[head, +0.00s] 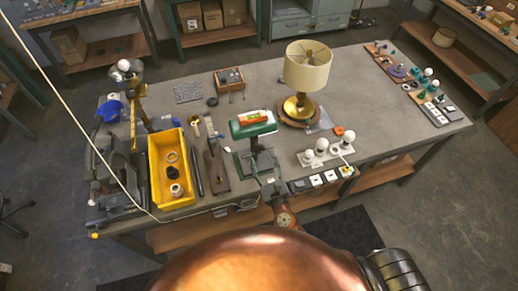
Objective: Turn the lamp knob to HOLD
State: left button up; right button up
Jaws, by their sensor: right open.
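A table lamp with a cream shade (307,66) and a round brass base (297,110) stands upright at the back middle of the workbench. A green-shaded desk lamp (252,130) stands in front of it to the left. I cannot make out a knob or HOLD marking at this size. My right gripper (267,181) is open at the bench's front edge, just in front of the green lamp's foot, with nothing visible between its fingers. Whether it touches anything is unclear. My left gripper is not in view.
A yellow bin (154,176) and tools crowd the bench's left side. A white bulb-holder strip (312,162) and several small switch plates (316,180) lie right of my right gripper. Boards of parts (437,112) line the right end. Grey bench top (375,110) is clear between.

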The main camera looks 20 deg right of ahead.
aim_at(259, 151)
jog(key=shift+w+p, duration=0.3)
jog(key=shift+w, duration=2.5)
jog(key=shift+c, duration=0.5)
jog(key=c, duration=1.1)
